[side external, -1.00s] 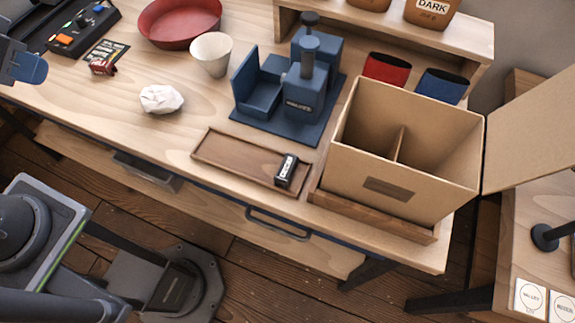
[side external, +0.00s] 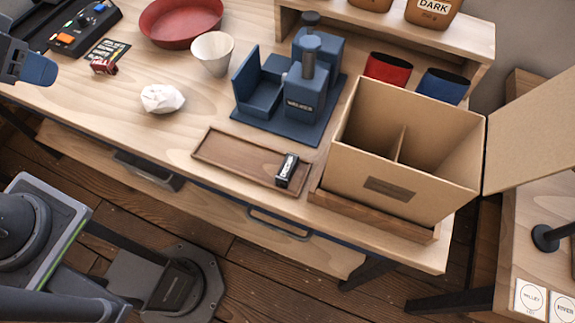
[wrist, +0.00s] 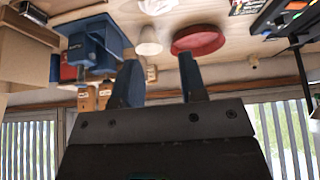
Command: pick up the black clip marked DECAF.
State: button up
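The black clip (side external: 287,170) with a white label lies at the right end of a shallow wooden tray (side external: 228,166); its lettering is too small to read surely. In the wrist view a dark object with a pale mark, likely this clip (wrist: 33,13), shows at the top left. My gripper (wrist: 160,58) is open and empty, its two blue fingers well apart. In the side view only part of a blue finger shows at the left edge, far from the clip and above the bench's left end.
An open cardboard box (side external: 385,190) stands just right of the tray. A blue machine (side external: 305,85) is behind it. A crumpled white lump (side external: 162,98), white cup (side external: 212,54), red bowl (side external: 180,22) and small red clip (side external: 103,67) stand to the left. Bench between lump and tray is clear.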

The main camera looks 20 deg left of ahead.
jog(key=g, duration=0.6)
send_over(287, 166)
notch_tip(287, 166, down, 17)
jog(key=shift+a+f, duration=0.1)
jog(key=shift+f, duration=2.95)
jog(key=shift+c, duration=0.3)
jog(key=c, duration=0.6)
